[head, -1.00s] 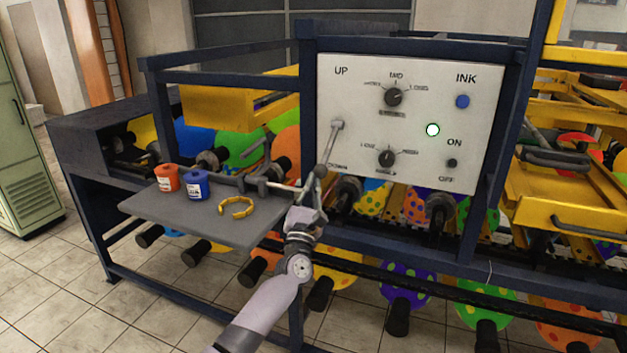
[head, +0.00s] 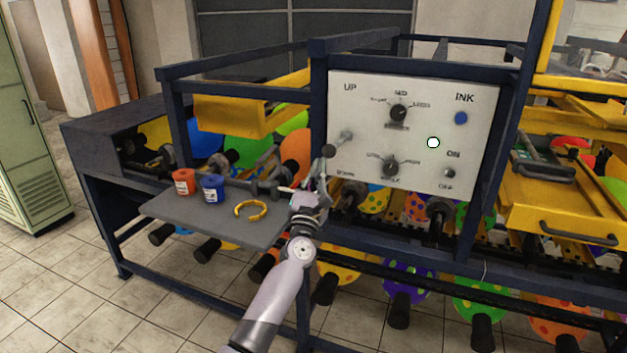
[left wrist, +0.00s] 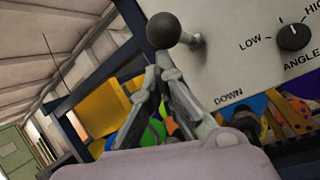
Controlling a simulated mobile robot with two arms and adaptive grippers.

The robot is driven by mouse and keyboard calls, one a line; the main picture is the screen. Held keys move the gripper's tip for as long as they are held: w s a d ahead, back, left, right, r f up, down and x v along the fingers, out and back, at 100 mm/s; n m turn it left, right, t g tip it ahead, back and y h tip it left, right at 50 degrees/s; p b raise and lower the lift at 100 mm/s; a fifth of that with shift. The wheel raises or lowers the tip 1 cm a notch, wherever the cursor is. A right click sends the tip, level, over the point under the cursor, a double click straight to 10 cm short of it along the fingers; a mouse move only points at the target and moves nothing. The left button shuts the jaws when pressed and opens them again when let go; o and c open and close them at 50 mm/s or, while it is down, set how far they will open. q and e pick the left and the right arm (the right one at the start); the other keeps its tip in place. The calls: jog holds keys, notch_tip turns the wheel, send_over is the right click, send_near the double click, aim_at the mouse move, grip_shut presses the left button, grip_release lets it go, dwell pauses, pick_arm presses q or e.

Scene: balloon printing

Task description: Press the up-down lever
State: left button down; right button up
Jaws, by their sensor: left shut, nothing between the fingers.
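The up-down lever is a short metal rod with a black ball knob (head: 328,151) at the left side of the white control panel (head: 424,100). It stands between the UP and DOWN labels and sticks out from the panel. In the left wrist view the knob (left wrist: 163,31) is large, just above my fingertips. My left gripper (head: 322,177) is just below the knob, its fingers pointing up. Its fingers (left wrist: 161,70) are shut with nothing between them. I cannot tell whether they touch the knob. My right gripper is not in view.
A grey shelf (head: 205,223) left of my gripper holds a red ink pot (head: 183,183), a blue ink pot (head: 213,190) and a yellow ring (head: 250,210). A dark blue frame post (head: 318,110) stands close by the lever. Several coloured balloons hang around the machine.

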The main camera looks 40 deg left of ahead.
pick_arm(q)
notch_tip(320, 180, up, 10)
jog(key=w+p, duration=0.1)
jog(key=p, duration=0.4)
jog(key=shift+w+a, duration=0.15)
jog(key=shift+w, duration=0.05)
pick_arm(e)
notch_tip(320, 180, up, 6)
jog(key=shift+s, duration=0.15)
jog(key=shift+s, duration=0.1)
